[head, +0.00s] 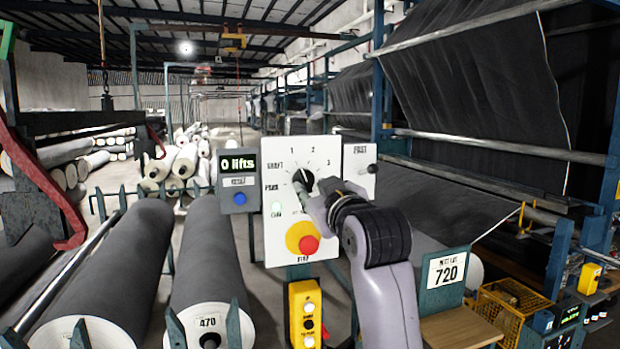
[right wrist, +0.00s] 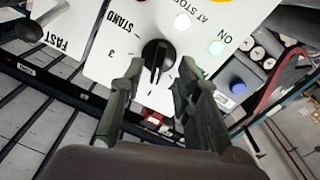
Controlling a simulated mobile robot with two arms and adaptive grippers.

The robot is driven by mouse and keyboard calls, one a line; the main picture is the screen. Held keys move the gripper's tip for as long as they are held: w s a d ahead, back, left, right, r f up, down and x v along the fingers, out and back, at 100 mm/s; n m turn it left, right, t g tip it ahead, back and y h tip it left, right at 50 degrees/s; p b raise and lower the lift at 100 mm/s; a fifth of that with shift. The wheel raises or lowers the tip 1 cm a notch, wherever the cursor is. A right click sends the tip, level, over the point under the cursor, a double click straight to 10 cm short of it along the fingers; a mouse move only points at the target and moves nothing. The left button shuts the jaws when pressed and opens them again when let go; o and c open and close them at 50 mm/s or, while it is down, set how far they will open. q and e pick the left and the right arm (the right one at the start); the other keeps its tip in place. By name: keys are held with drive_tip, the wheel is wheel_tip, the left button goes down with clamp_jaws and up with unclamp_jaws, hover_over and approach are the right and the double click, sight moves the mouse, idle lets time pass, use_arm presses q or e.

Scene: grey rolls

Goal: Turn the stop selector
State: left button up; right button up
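The selector is a black round knob with a raised grip (head: 302,177) on a white control panel (head: 270,245), with the numbers 1, 2 and 3 around it. In the right wrist view the knob (right wrist: 156,56) sits between the fingertips. My right gripper (right wrist: 158,78) is open, with one finger on each side of the knob. Gaps show beside the knob; I cannot tell whether either finger touches it. My left gripper is not in view.
A red stop button (head: 309,245) on a yellow base is below the knob. A "0 lifts" display (head: 238,163) with a blue button is left of the panel. A box marked FAST (head: 359,163) with a lever is right. A yellow pendant (head: 304,308) hangs below. Grey rolls (head: 205,250) lie left.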

sight(308, 185)
drive_tip(key=shift+p+x, duration=0.35)
drive_tip(key=shift+x, duration=1.2)
drive_tip(key=shift+c, duration=0.4)
clamp_jaws()
